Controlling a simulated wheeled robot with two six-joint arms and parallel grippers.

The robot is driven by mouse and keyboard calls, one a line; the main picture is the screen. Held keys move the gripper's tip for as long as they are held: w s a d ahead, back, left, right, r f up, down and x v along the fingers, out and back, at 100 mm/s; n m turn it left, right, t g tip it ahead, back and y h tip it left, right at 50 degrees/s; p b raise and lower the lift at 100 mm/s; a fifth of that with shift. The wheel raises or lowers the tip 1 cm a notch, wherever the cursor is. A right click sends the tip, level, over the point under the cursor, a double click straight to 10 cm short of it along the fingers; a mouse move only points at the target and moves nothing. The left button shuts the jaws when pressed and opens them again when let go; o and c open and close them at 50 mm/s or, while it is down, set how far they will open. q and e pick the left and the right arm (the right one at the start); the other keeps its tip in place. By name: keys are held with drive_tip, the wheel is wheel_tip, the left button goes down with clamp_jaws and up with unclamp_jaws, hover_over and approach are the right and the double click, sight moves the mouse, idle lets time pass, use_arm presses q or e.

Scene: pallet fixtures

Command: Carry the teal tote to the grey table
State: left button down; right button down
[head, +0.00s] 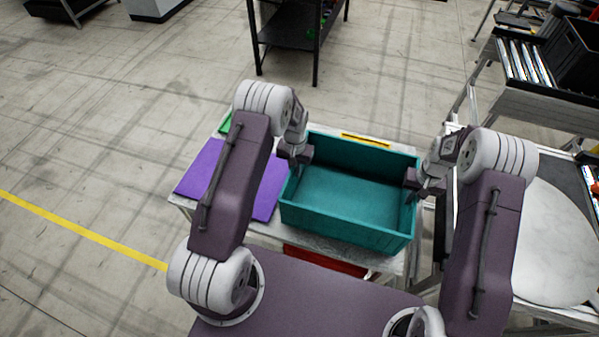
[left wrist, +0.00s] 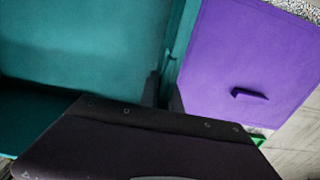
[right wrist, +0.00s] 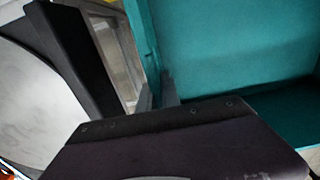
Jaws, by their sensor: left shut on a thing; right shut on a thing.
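The teal tote (head: 345,190) is open-topped and looks empty. It sits at or just above a light table surface in front of me; I cannot tell whether it touches. My left gripper (head: 296,166) is shut on the tote's left wall, and the wall shows between its fingers in the left wrist view (left wrist: 168,85). My right gripper (head: 416,190) is shut on the tote's right wall, which also shows in the right wrist view (right wrist: 150,50). I cannot tell which surface is the grey table.
A purple panel (head: 225,180) lies left of the tote, with a green item (head: 225,124) behind it. A yellow strip (head: 366,141) lies behind the tote, and a red item (head: 325,262) is below its front. A round pale surface (head: 550,245) and a roller conveyor (head: 523,62) stand right.

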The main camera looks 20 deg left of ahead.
use_arm(q)
drive_tip(key=shift+s+f, duration=0.15)
drive_tip(key=shift+f, duration=0.15)
use_arm(e)
drive_tip(key=shift+s+f, duration=0.2)
drive_tip(key=shift+f, duration=0.15)
use_arm(q)
drive_tip(key=shift+f, duration=0.5)
use_arm(e)
drive_tip(key=shift+w+f, duration=0.15)
drive_tip(key=shift+f, duration=0.35)
use_arm(q)
drive_tip(key=c, duration=1.6)
unclamp_jaws()
drive_tip(key=shift+f, duration=0.1)
use_arm(e)
drive_tip(key=c, duration=1.6)
unclamp_jaws()
drive_tip(key=shift+f, duration=0.1)
use_arm(q)
drive_tip(key=shift+o, duration=0.2)
use_arm(e)
drive_tip(key=shift+o, duration=0.2)
